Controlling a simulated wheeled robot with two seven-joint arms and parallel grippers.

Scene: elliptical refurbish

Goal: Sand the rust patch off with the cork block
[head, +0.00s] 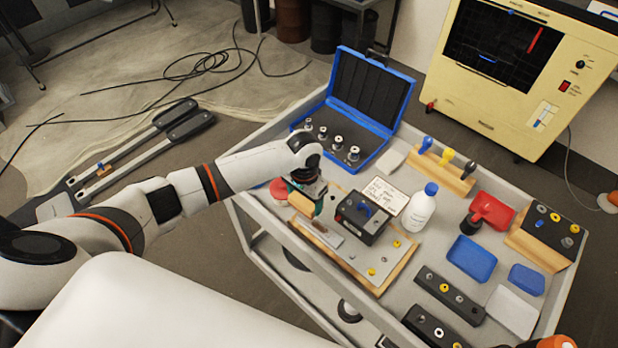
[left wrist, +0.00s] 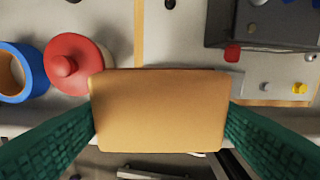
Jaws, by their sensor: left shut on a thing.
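My left gripper (head: 309,197) is shut on the tan cork block (head: 300,204) and holds it near the front left edge of the wooden board. In the left wrist view the cork block (left wrist: 158,110) sits between the green fingers and covers the middle of the picture. A small metal plate (head: 328,238) with a brown rust patch (head: 320,228) lies on the board, just right of and nearer than the block. The rust patch cannot be made out in the left wrist view. I cannot tell whether the block touches anything below. My right gripper is not in view.
A red knobbed disc (left wrist: 75,64) and a blue ring (left wrist: 14,75) lie left of the block. The open blue case (head: 376,90) stands behind.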

